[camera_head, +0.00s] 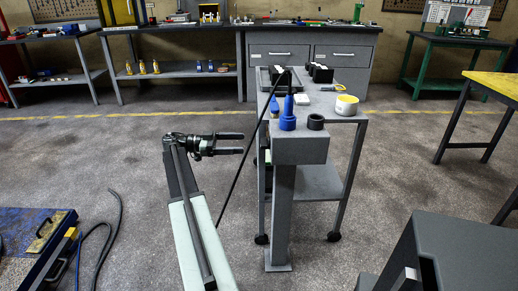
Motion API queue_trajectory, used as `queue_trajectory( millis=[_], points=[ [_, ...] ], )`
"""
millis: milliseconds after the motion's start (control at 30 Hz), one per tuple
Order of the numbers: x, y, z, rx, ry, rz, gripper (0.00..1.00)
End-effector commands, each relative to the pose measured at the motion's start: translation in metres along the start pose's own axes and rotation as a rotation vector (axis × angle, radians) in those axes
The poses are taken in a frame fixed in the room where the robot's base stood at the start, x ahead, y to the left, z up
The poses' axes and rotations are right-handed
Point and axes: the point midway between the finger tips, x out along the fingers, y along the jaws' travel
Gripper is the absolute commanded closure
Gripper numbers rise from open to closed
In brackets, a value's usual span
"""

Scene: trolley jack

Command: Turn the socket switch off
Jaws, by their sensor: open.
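My gripper (242,143) is open and empty, held out over the floor left of a grey pedestal (300,150). Its two dark fingers point right, one above the other with a gap between them. I cannot make out a socket switch for certain. A blue plug-like piece (288,117) stands upright on the pedestal top, with a black ring-shaped piece (316,122) beside it. The gripper is apart from both. A long dark rod or cable (240,170) slants down from above the blue piece to near my arm.
A grey wheeled trolley (360,117) behind the pedestal carries a yellow-and-white roll (346,105) and several small things. A dark cabinet (470,250) stands front right and a blue bench (30,245) front left. Floor is open between the blue bench and my arm, except for cables (108,232).

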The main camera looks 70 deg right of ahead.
Motion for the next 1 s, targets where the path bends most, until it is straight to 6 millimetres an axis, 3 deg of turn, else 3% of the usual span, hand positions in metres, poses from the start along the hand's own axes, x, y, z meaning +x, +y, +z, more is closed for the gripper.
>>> queue_trajectory(
  millis=[167,600,900,1000],
  points=[
    [0.008,0.001,-0.003,0.015,0.010,0.006,0.20],
    [0.077,0.001,-0.003,0.011,0.007,0.005,0.20],
    [0.081,0.000,-0.003,0.010,0.007,0.004,0.20],
    [0.081,0.000,-0.003,0.010,0.007,0.004,0.45]
  ],
)
